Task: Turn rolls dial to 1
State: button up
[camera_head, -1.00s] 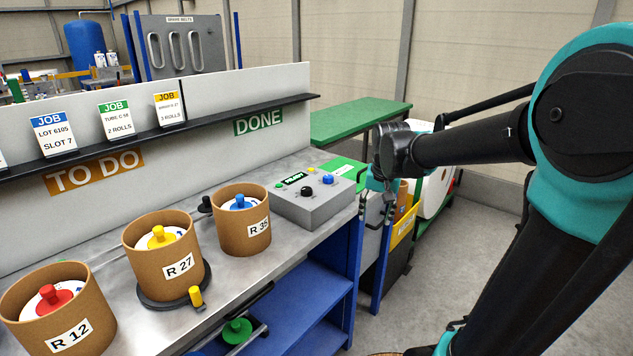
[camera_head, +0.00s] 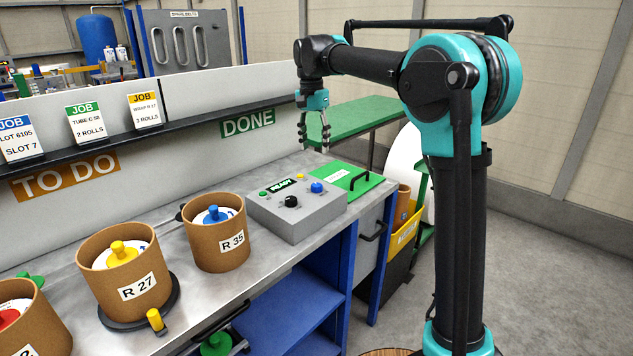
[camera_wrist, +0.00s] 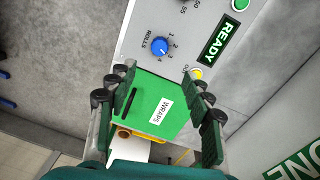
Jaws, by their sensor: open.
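The rolls dial is a round blue knob (camera_wrist: 160,46) on the grey control box, with ROLLS and the numbers 1 to 4 printed around it in the wrist view. In the head view the same blue knob (camera_head: 317,187) sits on the right part of the box (camera_head: 297,217). Which number its pointer faces is too small to tell. My gripper (camera_head: 314,146) is open and empty, hanging fingers down above the box, apart from the dial. In the wrist view the fingers of my gripper (camera_wrist: 158,84) stand either side of the picture's middle, below the dial.
A black knob (camera_head: 291,201), a lit READY display (camera_wrist: 216,39) and a yellow button (camera_wrist: 197,74) are on the same box. A green WRAPS lid (camera_head: 348,176) with a black handle lies beside it. Brown tubs (camera_head: 217,247) stand left on the bench.

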aim_at(317, 184)
jog(key=f, duration=1.2)
jog(key=shift+s+d+f, duration=0.15)
jog(key=shift+d+f, duration=0.15)
jog(key=shift+f, duration=0.05)
jog(key=c, duration=1.2)
